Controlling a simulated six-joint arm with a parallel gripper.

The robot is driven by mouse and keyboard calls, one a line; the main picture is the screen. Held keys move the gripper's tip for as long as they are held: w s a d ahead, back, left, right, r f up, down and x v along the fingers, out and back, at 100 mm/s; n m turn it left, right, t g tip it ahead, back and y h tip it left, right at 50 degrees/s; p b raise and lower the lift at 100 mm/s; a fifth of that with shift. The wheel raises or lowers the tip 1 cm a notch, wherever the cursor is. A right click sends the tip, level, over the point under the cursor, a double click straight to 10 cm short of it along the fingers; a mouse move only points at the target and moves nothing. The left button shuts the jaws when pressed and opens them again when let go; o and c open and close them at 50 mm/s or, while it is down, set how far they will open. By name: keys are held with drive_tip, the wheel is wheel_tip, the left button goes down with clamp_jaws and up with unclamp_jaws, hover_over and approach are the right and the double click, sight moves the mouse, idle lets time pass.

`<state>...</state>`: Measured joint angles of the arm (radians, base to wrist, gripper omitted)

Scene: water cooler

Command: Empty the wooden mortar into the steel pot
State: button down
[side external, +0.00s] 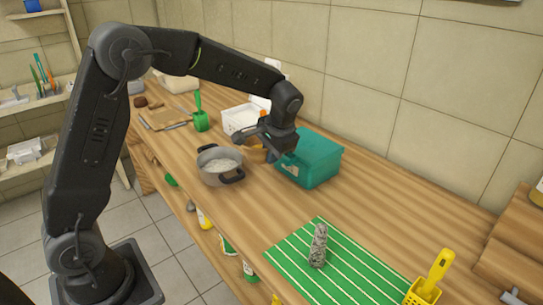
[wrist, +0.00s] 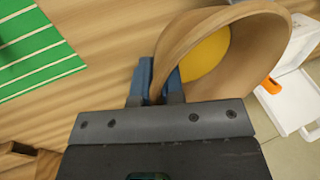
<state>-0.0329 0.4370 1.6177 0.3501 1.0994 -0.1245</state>
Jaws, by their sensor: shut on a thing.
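The wooden mortar (wrist: 240,72) is in my gripper (wrist: 159,82), whose blue fingers pinch its rim from both sides. Its mouth faces the wrist camera, and a smooth yellow thing (wrist: 205,57) shows inside. In the side view the mortar (side external: 258,155) is partly hidden behind my gripper (side external: 262,140), just right of and behind the pot; I cannot tell its height above the counter. The steel pot (side external: 224,178), with black handles, stands on the counter with whitish contents. The pot is not visible in the wrist view.
A teal box (side external: 315,165) stands close right of my gripper. A white box (side external: 238,118) and a green holder (side external: 200,120) are behind. A green striped mat (side external: 345,270) bears a grey speckled object (side external: 318,245). A yellow holder (side external: 425,290) is nearby.

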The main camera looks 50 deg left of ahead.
drive_tip(key=w+a+f+n+t+h, duration=0.1)
drive_tip(key=a+n+h, duration=0.2)
drive_tip(key=a+n, duration=0.9)
drive_tip(key=w+a+f+n+t+h, duration=0.1)
drive_tip(key=a+n+h, duration=0.3)
drive_tip(key=a+n, duration=0.8)
drive_tip(key=shift+w+a+f+n+t, duration=0.45)
drive_tip(key=shift+f+n, duration=0.2)
drive_tip(key=shift+n, duration=3.05)
drive_tip(key=shift+r, duration=0.1)
drive_tip(key=shift+r+t, duration=0.4)
drive_tip(key=shift+t, duration=0.85)
drive_tip(key=shift+s+r+m+t, duration=0.15)
drive_tip(key=shift+r+m+t, duration=0.05)
drive_tip(key=shift+t, duration=0.35)
drive_tip(key=shift+s+r+m+t, duration=0.1)
drive_tip(key=shift+r+m+t, duration=0.1)
drive_tip(key=shift+t, duration=0.35)
